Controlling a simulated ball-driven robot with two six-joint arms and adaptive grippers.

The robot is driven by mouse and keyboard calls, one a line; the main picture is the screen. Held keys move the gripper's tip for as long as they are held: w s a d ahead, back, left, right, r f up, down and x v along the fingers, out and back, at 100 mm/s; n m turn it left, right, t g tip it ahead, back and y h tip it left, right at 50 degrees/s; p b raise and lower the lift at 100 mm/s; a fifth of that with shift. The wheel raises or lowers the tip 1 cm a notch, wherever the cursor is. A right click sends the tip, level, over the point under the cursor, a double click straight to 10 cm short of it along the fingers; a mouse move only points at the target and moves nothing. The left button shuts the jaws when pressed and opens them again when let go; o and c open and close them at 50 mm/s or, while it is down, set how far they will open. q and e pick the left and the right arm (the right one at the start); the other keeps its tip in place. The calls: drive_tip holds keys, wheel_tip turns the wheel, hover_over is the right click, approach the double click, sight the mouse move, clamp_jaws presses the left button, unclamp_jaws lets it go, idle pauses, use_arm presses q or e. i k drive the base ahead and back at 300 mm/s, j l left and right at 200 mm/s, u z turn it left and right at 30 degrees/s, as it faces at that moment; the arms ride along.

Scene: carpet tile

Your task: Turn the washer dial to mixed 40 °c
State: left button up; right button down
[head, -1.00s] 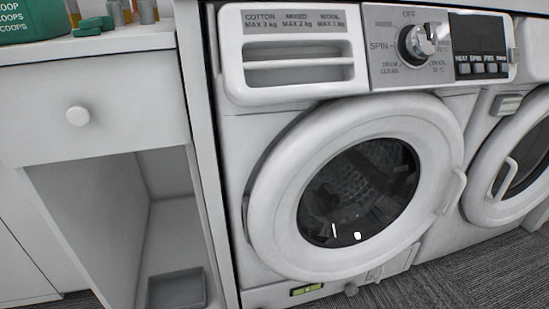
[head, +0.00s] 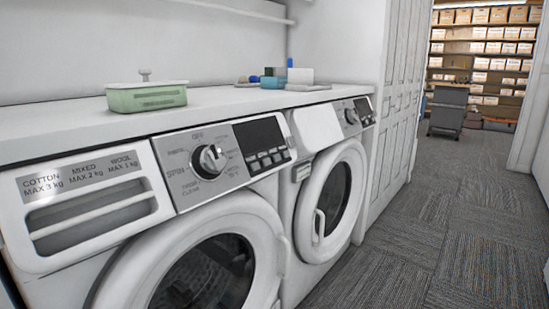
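The washer (head: 110,257) stands at the lower left of the head view, with its round door (head: 195,275) shut and cut off by the bottom edge. Its dial (head: 210,161) is a silver and black knob on the grey control panel, right of the detergent drawer (head: 95,209). Labels ring the dial; SPIN shows at its left and OFF seems to be at the top, but the rest is too small to read. I cannot tell the dial's exact setting. Neither of my grippers shows in the view.
A second machine (head: 325,190) with a shut door stands to the right. The white counter (head: 235,103) above holds a green lidded container (head: 147,96) and several small items. Carpeted floor (head: 440,235) is clear at right, leading to shelves of boxes (head: 485,45) and a dark bin (head: 447,110).

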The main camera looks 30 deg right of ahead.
sight(212, 160)
drive_tip(key=z, duration=0.65)
